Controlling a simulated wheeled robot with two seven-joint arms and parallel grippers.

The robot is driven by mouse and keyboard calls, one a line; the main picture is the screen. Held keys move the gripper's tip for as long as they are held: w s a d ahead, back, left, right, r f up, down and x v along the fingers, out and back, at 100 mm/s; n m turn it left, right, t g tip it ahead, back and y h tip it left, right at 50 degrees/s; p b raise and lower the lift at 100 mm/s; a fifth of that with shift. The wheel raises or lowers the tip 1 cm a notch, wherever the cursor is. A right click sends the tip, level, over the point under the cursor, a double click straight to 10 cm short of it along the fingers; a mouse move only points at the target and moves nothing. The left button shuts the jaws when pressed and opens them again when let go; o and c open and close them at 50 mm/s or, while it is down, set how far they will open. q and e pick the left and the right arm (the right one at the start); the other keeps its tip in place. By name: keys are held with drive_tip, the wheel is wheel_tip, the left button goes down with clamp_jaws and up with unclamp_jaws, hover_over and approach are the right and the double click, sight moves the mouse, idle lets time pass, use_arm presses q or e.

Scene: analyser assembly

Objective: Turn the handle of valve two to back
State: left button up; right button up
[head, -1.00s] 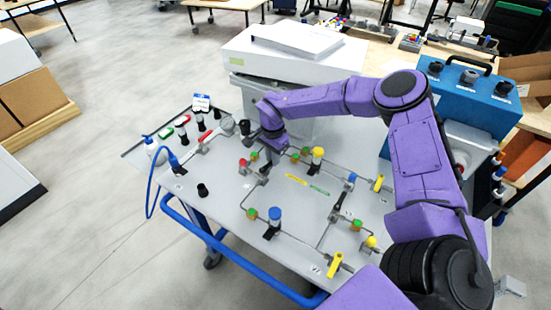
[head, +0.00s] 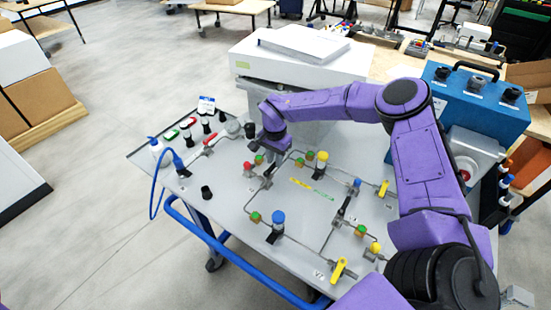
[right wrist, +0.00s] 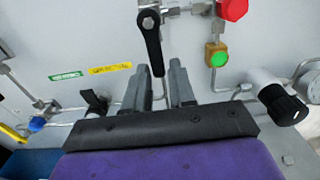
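My right gripper (head: 268,162) is over the middle-left of the grey panel (head: 235,213). In the right wrist view its two fingers (right wrist: 161,82) are spread apart, with the lower end of a black lever handle (right wrist: 152,40) between or just above them. Clear space shows beside the handle, and I cannot tell whether a finger touches it. The handle runs from a metal valve body at the top down toward the fingers. In the head view the gripper largely hides this handle. I cannot read a label naming valve two. My left gripper is not in view.
A red knob (right wrist: 232,9) and a green-topped fitting (right wrist: 217,55) stand close right of the handle. Other valves have yellow handles (head: 339,269) or a red handle (head: 210,143). A blue-topped fitting (head: 278,218) stands nearer the front. A white box (head: 300,58) stands behind.

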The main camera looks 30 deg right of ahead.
drive_tip(key=shift+o, duration=0.9)
drive_tip(key=shift+r, duration=0.35)
wheel_tip(320, 180, up, 10)
drive_tip(key=b, duration=0.2)
drive_tip(key=shift+f, duration=0.15)
